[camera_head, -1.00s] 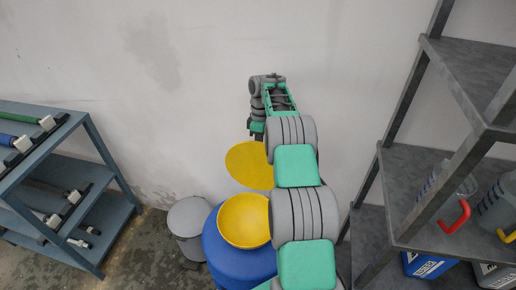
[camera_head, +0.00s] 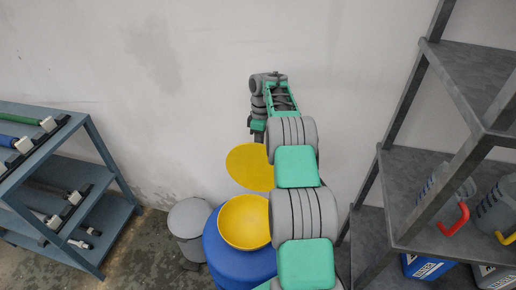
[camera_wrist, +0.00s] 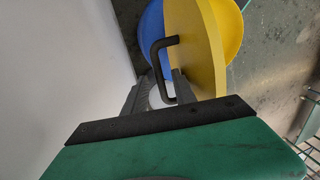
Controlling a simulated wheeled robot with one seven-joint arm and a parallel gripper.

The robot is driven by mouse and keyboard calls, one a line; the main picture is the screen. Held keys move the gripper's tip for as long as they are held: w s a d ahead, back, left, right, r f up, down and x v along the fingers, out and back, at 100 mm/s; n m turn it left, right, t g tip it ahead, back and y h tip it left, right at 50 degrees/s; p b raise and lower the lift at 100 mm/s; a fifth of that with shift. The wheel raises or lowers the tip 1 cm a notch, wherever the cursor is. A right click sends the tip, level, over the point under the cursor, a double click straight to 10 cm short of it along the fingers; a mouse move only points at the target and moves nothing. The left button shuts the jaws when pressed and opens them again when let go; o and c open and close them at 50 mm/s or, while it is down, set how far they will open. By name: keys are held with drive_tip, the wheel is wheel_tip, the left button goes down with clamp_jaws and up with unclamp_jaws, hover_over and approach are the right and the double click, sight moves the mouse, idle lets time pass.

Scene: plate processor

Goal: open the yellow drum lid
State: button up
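The yellow drum lid (camera_head: 250,168) stands raised above the far side of the blue drum (camera_head: 238,262), with the drum's round yellow opening (camera_head: 243,221) uncovered in the head view. In the wrist view the lid (camera_wrist: 196,50) is seen nearly edge-on, with a black handle (camera_wrist: 164,42) on its wall-side face. My gripper (camera_wrist: 163,78) is beside that face. Its two fingers are apart, with the handle's bar between them, and no firm grip shows. In the head view my arm hides the lid's right edge and part of the drum, and the fingers are hardly visible.
A grey bin (camera_head: 187,219) stands left of the drum. A blue-grey rack (camera_head: 98,140) is at the left, and a dark shelf (camera_head: 405,185) with jugs and containers is close on the right. The pale wall (camera_head: 190,80) is just behind the lid and gripper.

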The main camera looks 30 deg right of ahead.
drive_tip(key=s+p+v, duration=0.1)
drive_tip(key=p+v, duration=0.5)
drive_tip(key=p, duration=0.1)
drive_tip(key=shift+w+r, duration=0.3)
drive_tip(key=shift+w, duration=0.2)
drive_tip(key=shift+d, duration=0.1)
drive_tip(key=shift+r, duration=0.1)
